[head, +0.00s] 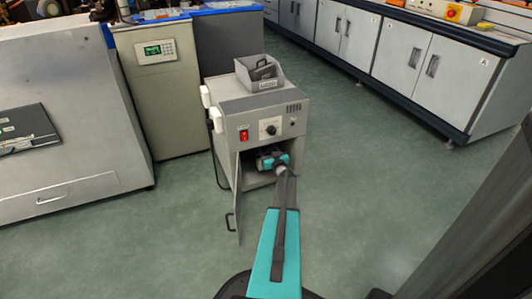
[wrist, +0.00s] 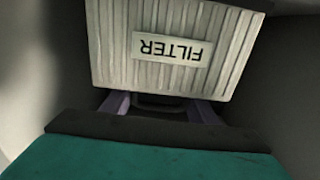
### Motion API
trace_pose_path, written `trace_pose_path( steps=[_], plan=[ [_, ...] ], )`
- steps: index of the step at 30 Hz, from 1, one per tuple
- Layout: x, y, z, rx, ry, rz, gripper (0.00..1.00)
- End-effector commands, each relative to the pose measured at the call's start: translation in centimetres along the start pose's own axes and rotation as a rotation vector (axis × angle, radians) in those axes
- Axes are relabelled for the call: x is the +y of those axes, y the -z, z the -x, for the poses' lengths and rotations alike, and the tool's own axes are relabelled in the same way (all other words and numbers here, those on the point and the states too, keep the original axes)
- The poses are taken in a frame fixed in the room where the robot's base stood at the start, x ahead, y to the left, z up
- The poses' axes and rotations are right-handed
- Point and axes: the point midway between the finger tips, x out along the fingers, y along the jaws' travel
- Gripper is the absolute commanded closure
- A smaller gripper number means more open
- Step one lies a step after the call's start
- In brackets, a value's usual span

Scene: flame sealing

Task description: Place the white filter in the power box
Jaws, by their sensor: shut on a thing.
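The power box (head: 258,120) is a grey cabinet on the floor in the head view. Its door (head: 238,200) stands open and its lower compartment shows. My gripper (head: 268,160) is inside that opening. In the wrist view, the white pleated filter (wrist: 170,78) has a label reading FILTER, which appears upside down. My gripper (wrist: 160,108) is shut on the filter's handle at its near edge. Grey compartment walls show on both sides of the filter. The filter's far end is out of view, and I cannot tell if it touches the back.
A small open bin (head: 262,76) sits on top of the power box. A grey-beige cabinet (head: 160,90) with a display stands behind it to the left. White cupboards (head: 400,55) line the right. The green floor (head: 350,170) right of the box is clear.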

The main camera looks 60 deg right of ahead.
Motion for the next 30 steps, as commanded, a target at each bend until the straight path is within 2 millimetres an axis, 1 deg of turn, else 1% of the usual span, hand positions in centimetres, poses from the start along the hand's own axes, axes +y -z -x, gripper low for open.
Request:
trace_pose_path(
  steps=[1,6,20,21,24,30],
  plan=[
    [0.0,-0.8,0.0,0.001,0.0,0.0,0.85],
    [0.1,-1.8,0.0,0.001,0.0,0.0,0.85],
    [0.1,-2.0,0.0,0.001,-0.001,0.0,0.85],
    [0.1,-2.0,0.0,0.001,-0.002,0.0,0.43],
    [0.1,-2.0,0.1,0.0,-0.002,0.0,0.28],
    [0.2,-2.0,0.1,0.0,-0.002,0.0,0.28]
  ],
)
